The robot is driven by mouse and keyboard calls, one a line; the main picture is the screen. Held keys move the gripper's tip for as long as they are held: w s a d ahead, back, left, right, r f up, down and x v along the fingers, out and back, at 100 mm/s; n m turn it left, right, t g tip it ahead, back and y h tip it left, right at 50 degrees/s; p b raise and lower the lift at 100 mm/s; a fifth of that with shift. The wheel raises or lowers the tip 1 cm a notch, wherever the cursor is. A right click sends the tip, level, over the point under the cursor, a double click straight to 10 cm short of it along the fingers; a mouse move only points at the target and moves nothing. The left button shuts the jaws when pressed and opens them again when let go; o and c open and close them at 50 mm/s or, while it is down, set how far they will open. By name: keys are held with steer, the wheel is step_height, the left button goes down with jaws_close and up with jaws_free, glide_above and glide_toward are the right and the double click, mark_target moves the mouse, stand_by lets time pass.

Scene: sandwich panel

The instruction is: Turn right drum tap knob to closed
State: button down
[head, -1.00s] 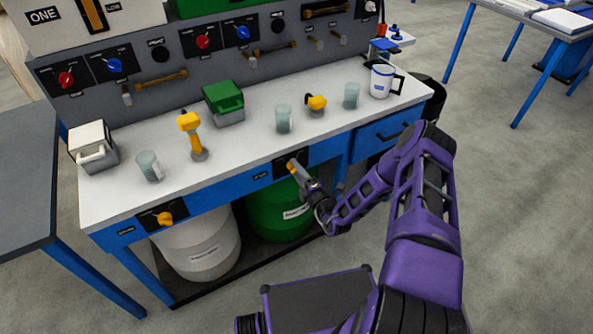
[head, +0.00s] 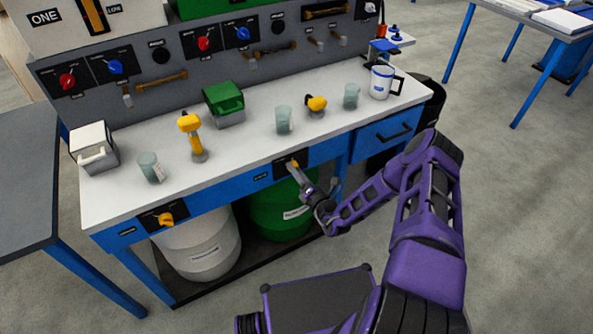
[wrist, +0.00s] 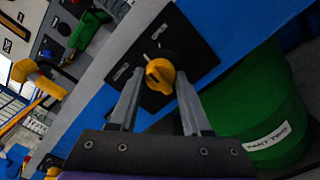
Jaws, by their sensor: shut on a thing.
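The right drum tap knob is yellow (wrist: 159,74) and sits on a dark plate (wrist: 182,40) on the blue front rail of the bench, above the green drum (head: 281,212). My gripper (head: 297,170) reaches it from the front right. In the wrist view my gripper's two grey fingers (wrist: 160,84) lie on either side of the knob, shut on it.
The left drum tap knob (head: 166,218) is on the same rail, above a white drum (head: 202,248). The white bench top (head: 240,155) holds glasses, yellow-topped things, a green-lidded box (head: 224,103) and a mug (head: 382,82). The floor at right (head: 520,220) is clear.

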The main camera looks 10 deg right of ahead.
steer(key=shift+n+p, duration=0.95)
steer(key=shift+n, duration=4.05)
steer(key=shift+c, duration=1.8)
jaws_free()
steer(key=v, duration=1.7)
steer(key=shift+s+p, duration=0.25)
steer(key=shift+p, duration=0.15)
